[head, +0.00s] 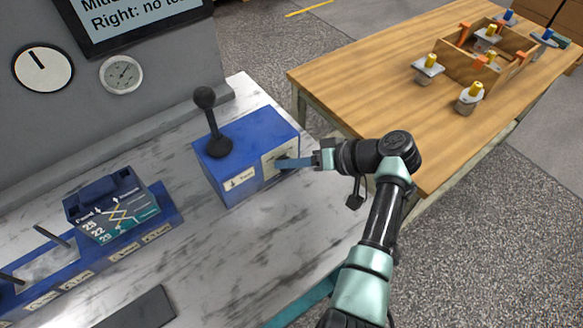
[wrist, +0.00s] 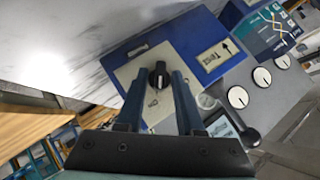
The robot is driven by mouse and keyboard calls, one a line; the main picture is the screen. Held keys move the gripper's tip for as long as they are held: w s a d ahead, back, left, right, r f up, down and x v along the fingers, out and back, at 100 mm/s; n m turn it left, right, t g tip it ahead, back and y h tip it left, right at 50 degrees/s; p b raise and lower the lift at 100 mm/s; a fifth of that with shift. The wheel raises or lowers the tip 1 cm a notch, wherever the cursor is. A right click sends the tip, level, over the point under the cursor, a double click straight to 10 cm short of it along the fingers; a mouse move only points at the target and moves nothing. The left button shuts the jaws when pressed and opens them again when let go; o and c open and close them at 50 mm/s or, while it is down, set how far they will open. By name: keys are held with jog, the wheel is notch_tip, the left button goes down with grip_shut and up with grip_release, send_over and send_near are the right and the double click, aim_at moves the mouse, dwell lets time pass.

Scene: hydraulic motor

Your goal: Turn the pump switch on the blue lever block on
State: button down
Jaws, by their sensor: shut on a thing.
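The blue lever block (head: 222,160) stands on the marbled bench, with a black ball-topped lever (head: 209,122) upright on its top. The pump switch is a black rotary knob (wrist: 158,76) on a pale plate (wrist: 128,74) on the block's side, seen in the wrist view. My gripper (head: 283,163) reaches the block's right side from the right. In the wrist view, its two blue fingers (wrist: 159,82) stand on either side of the knob and are shut on it. The fingers hide the knob in the head view.
A blue valve unit (head: 110,208) stands at the left of the bench. Gauges (head: 122,74) and a screen (head: 135,18) are on the grey panel behind. A wooden table (head: 375,65) with a wooden crate (head: 455,60) and several fittings stands at the right.

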jog(key=shift+f+m+y+b, duration=0.1)
jog(key=shift+m+y+b, duration=0.2)
jog(key=shift+y+b, duration=0.2)
dwell(0.3)
jog(key=c, duration=0.9)
grip_release()
jog(key=shift+o, duration=0.2)
jog(key=b+v, duration=0.1)
jog(key=v, duration=1.2)
jog(key=shift+w, duration=0.2)
